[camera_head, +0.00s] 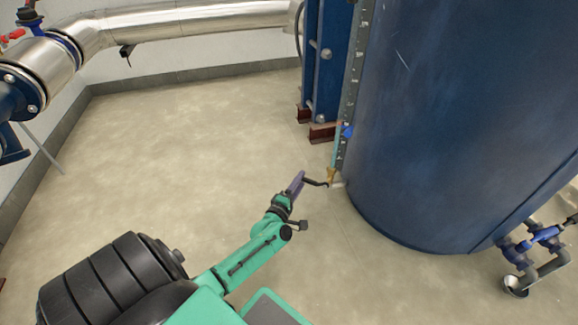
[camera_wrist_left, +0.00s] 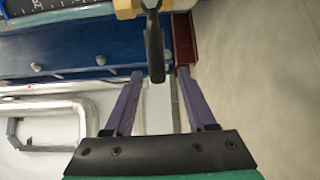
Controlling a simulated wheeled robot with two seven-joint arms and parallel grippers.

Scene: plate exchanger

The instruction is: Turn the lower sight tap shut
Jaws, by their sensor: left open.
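The lower sight tap has a brass body (camera_head: 331,175) at the foot of the sight gauge on the big blue tank. Its black lever (camera_head: 315,183) sticks out to the left, toward my left gripper (camera_head: 297,183). In the left wrist view, the black lever (camera_wrist_left: 154,45) hangs from the yellowish tap body (camera_wrist_left: 126,8) at the top. Its end lies between the purple fingertips of my left gripper (camera_wrist_left: 160,74), which is open with a gap on each side. The wrist view does not show clear contact. My right gripper is out of view.
The blue tank (camera_head: 450,120) stands close on the right, with the sight gauge scale (camera_head: 350,100) along its left edge. A blue steel post (camera_head: 330,60) with brown feet stands behind. Silver pipes (camera_head: 180,25) run along the back wall. Open floor (camera_head: 190,140) lies left.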

